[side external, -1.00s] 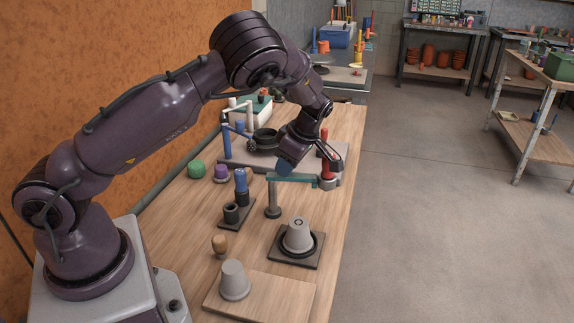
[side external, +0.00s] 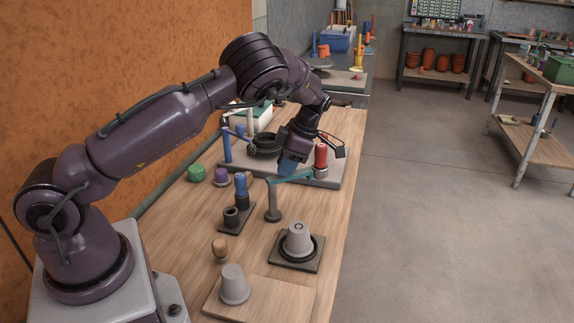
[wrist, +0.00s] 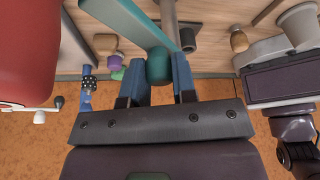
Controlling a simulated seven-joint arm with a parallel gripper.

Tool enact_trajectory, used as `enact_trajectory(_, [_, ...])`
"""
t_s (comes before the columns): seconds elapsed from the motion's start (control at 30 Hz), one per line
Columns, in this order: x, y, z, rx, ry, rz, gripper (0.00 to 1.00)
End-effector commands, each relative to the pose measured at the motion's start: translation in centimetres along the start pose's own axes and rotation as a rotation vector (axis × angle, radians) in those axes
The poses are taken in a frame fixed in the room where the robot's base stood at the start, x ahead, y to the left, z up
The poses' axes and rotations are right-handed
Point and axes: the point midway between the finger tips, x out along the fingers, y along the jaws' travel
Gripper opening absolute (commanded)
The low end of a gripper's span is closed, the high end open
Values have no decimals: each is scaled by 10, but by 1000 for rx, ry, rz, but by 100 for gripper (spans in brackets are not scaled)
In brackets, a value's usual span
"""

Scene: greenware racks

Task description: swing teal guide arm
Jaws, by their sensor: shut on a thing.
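The teal guide arm (side external: 293,177) is a thin bar on top of a grey post (side external: 272,204) that stands on the bench. It reaches right and slightly towards the back from the post. My gripper (side external: 288,168) is low over the bar, and its blue fingers partly hide what they hold. In the wrist view the teal bar (wrist: 125,18) runs up to a round teal knob (wrist: 159,66). The fingers of my gripper (wrist: 158,78) are shut on this knob, one on each side.
A red cylinder (side external: 321,154) stands on the grey base plate (side external: 318,180) close behind my gripper. A grey cup (side external: 298,239) stands upside down in front of the post. A blue cylinder (side external: 241,183), a green ball (side external: 196,173) and a purple-topped piece (side external: 221,177) are to the left.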

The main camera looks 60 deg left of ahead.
Motion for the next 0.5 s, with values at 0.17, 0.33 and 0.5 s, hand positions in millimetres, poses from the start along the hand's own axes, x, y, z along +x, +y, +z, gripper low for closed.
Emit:
enact_trajectory(0.17, [-1, 4, -2, -84, -3, -34, 0])
enact_trajectory(0.33, [0, 7, -3, -162, -2, -66, 0])
enact_trajectory(0.5, [0, 9, -4, -233, -3, -96, 0])
